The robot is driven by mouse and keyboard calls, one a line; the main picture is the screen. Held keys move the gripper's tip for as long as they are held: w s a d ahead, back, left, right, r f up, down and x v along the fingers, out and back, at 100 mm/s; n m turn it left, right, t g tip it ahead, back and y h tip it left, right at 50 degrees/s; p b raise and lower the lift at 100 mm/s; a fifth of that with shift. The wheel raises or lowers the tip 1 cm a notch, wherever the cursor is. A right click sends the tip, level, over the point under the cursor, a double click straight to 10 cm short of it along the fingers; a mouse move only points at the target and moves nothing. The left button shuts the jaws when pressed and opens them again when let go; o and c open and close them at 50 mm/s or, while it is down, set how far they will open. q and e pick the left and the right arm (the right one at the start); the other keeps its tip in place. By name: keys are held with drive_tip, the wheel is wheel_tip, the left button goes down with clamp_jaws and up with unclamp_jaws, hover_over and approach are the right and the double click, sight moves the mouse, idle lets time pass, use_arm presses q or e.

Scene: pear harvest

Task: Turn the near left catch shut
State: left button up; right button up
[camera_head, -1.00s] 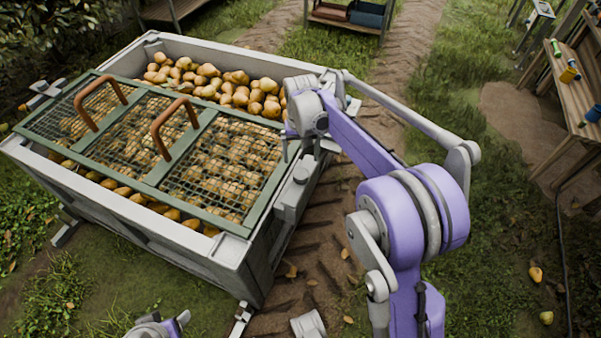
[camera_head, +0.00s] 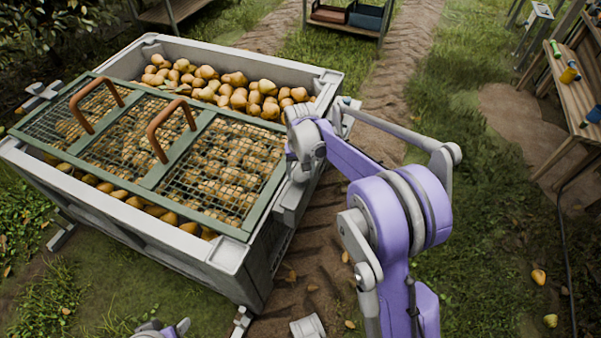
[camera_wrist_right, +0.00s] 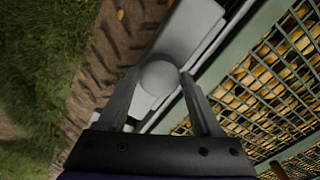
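A grey bin (camera_head: 232,256) of pears has a green-framed mesh lid (camera_head: 245,232) over its near part. A light grey catch (camera_head: 288,205) sits on the bin's right side, beside the lid's end. In the right wrist view its round knob (camera_wrist_right: 160,77) is between the fingers of my right gripper (camera_wrist_right: 160,72). The fingers are apart; I cannot tell whether they touch the knob. In the head view my right gripper (camera_head: 300,172) is low over this catch and hides its knob. Another grey catch (camera_head: 40,92) shows at the left side. My left gripper (camera_head: 163,328) is partly cut off at the bottom edge.
Two brown handles (camera_head: 172,125) stand up from the lid. Loose pears (camera_head: 225,92) show in the open far part of the bin. A wooden bench (camera_head: 575,95) stands at the right. A low rack (camera_head: 345,22) with crates is behind.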

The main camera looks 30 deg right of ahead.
clamp_jaws()
